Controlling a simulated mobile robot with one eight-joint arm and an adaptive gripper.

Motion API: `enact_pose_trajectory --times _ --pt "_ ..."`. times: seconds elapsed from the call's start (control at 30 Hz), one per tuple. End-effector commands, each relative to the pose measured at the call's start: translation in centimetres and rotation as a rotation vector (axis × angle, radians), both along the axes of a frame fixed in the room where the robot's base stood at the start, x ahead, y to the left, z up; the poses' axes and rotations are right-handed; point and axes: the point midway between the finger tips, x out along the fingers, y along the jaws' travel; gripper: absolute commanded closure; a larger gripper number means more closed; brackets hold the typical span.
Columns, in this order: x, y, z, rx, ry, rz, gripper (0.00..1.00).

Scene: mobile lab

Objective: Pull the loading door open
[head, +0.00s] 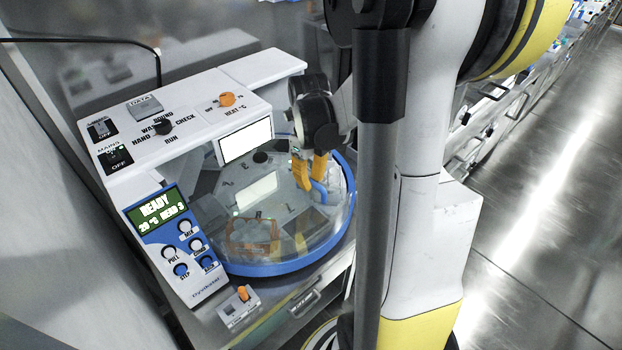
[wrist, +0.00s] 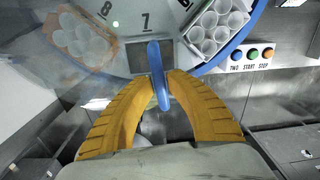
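The blue handle (head: 318,194) stands at the right side of the round machine's clear cover (head: 262,190), near the blue rim (head: 290,268). I cannot clearly make out the edges of the loading door panel. My gripper (head: 311,176) reaches down from above, with its orange fingers at the handle. In the wrist view the blue handle (wrist: 155,58) stands upright between the fingertips of my gripper (wrist: 160,82). The fingertips close on it from both sides, with no clear gap showing. Part of the handle's lower end lies between the fingers.
Under the cover are racks of cups (wrist: 214,26) and numbered stations. A control panel (head: 170,240) reading READY stands at the left. A white overhead housing (head: 180,115) is behind. Coloured buttons (wrist: 252,53) are near the rim. Open floor (head: 540,200) lies right.

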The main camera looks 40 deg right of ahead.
Motion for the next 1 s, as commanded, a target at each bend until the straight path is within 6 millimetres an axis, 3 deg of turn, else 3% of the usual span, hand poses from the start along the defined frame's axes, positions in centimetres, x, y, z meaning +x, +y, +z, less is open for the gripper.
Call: enact_pose_trajectory --times 0.33,0.47,0.8,1.0 --pt "0.0 0.0 0.1 0.000 0.000 0.000 0.64" --pt "0.0 0.0 1.1 0.000 -0.001 0.001 0.64" --pt "0.0 0.2 8.3 0.000 0.000 0.001 0.64" --pt "0.0 0.2 11.2 0.000 0.000 0.000 0.64"
